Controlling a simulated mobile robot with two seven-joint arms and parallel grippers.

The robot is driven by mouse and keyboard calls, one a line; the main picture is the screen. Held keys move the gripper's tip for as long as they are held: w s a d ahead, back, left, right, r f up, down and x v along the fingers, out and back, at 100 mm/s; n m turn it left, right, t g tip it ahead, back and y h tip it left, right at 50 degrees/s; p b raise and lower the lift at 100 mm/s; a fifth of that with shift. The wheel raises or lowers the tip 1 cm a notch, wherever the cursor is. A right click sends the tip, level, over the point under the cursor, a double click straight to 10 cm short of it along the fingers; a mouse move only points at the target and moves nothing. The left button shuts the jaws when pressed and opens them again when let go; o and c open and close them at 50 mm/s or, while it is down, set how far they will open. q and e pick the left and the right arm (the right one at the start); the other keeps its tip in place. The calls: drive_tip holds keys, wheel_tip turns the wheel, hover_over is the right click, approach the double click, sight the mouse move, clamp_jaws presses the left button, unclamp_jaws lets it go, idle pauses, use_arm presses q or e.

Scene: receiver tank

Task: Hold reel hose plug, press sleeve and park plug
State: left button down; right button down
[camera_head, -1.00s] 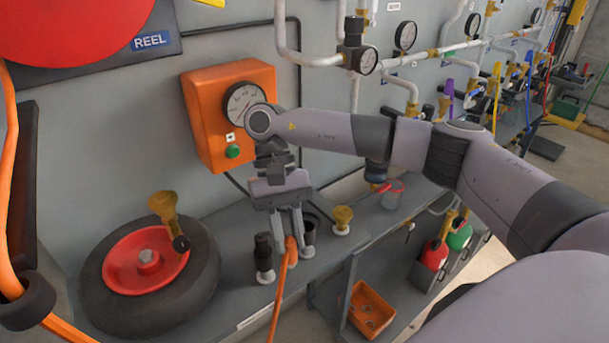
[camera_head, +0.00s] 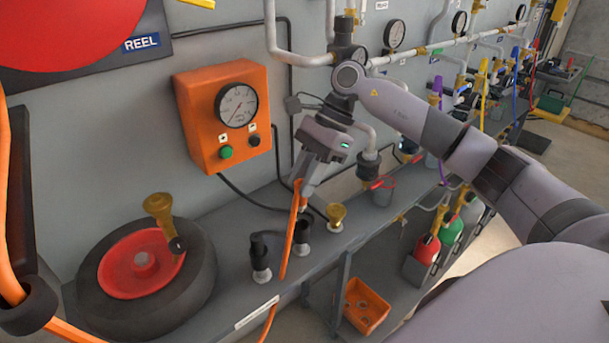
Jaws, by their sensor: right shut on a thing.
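My right gripper (camera_head: 305,186) is shut on the end of the orange reel hose (camera_head: 290,238), above the grey bench. The plug is mostly hidden between the fingers, so I cannot make out its sleeve. The hose hangs from the gripper down past the bench's front edge. I cannot see a plug in either. A brass fitting (camera_head: 336,214) stands to their right. My left gripper is out of view.
An orange gauge box (camera_head: 195,115) with a green button is on the wall behind. A wheel with a red hub (camera_head: 145,272) lies on the bench at left. Grey pipes and gauges run along the wall at right. An orange bin (camera_head: 366,305) sits low.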

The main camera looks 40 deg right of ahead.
sight(305, 204)
drive_tip(key=shift+f+b, duration=1.35)
drive_tip(key=shift+f, duration=1.4)
drive_tip(key=shift+b, duration=0.35)
drive_tip(key=shift+f, duration=0.15)
drive_tip(key=shift+f+b, duration=0.2)
drive_tip(key=shift+b, duration=0.25)
drive_tip(key=shift+f+b, duration=0.4)
drive_tip(key=c, duration=0.9)
unclamp_jaws()
drive_tip(key=shift+o, duration=0.2)
drive_tip(key=shift+r, duration=0.1)
